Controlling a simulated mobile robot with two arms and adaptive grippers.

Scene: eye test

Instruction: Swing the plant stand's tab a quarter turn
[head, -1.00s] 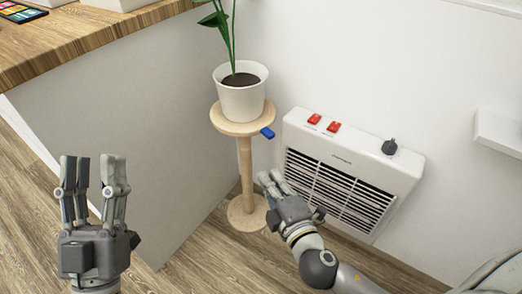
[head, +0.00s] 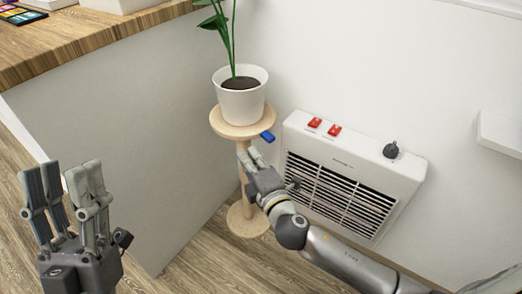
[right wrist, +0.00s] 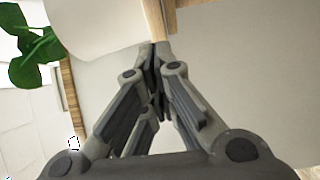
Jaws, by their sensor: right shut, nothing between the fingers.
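The plant stand (head: 242,131) is pale wood with a round top, a post and a round foot. A white pot (head: 241,104) with a plant stands on it. The small blue tab (head: 267,136) sticks out at the right front edge of the top. My right gripper (head: 247,156) is shut and empty, just below the tab and in front of the post; I cannot tell whether it touches. In the right wrist view its fingertips (right wrist: 155,50) meet near a wooden part of the stand (right wrist: 158,18); the tab does not show there. My left gripper (head: 64,168) is open and empty, at the lower left.
A white wall heater (head: 340,170) with two red switches and a dark knob is right of the stand. A grey panel (head: 130,130) under a wooden counter (head: 100,42) is to the left. A white ledge (head: 500,133) juts out at the right.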

